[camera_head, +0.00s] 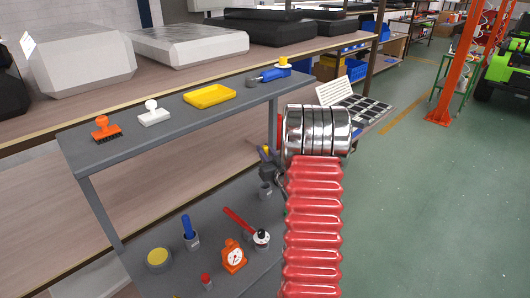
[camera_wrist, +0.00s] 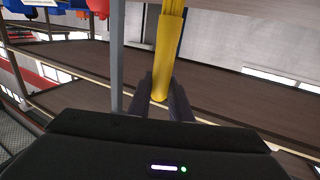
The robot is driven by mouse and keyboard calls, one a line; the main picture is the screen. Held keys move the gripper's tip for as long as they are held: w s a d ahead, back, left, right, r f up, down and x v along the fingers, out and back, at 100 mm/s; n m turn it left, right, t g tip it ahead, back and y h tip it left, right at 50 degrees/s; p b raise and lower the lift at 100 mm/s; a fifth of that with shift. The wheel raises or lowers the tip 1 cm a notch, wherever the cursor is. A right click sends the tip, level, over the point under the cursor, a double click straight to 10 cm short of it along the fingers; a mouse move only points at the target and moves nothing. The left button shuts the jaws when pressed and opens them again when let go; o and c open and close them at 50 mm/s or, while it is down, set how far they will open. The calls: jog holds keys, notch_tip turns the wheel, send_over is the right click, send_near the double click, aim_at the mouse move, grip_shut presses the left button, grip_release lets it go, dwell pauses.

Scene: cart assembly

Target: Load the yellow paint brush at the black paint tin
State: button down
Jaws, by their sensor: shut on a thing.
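My gripper (camera_head: 268,170) is shut on a yellow paint brush (camera_head: 266,150), beside the cart and partly behind my red arm. In the wrist view the yellow brush (camera_wrist: 168,50) stands between the two dark fingers (camera_wrist: 163,98), its rounded handle end near them. The bristles are out of sight in the wrist view. A small grey cup (camera_head: 265,192) stands on the lower shelf below my gripper. I cannot make out a black paint tin for certain. A round tin with a yellow top (camera_head: 158,258) stands on the lower shelf.
The lower shelf holds a blue-handled item in a cup (camera_head: 190,235), a red-handled tool (camera_head: 238,219), and an orange gauge (camera_head: 233,257).

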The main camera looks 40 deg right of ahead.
jog(key=w+a+f+n+t+y, duration=0.15)
jog(key=w+a, duration=0.35)
jog(key=a, duration=1.2)
jog(key=w+a+n+y, duration=0.25)
jog(key=w+a, duration=0.35)
jog(key=a, duration=1.2)
jog(key=s+a+y, duration=0.2)
jog(key=a, duration=1.1)
jog(key=shift+f+y, duration=0.3)
jog(key=shift+y, duration=0.1)
jog(key=shift+s, duration=0.15)
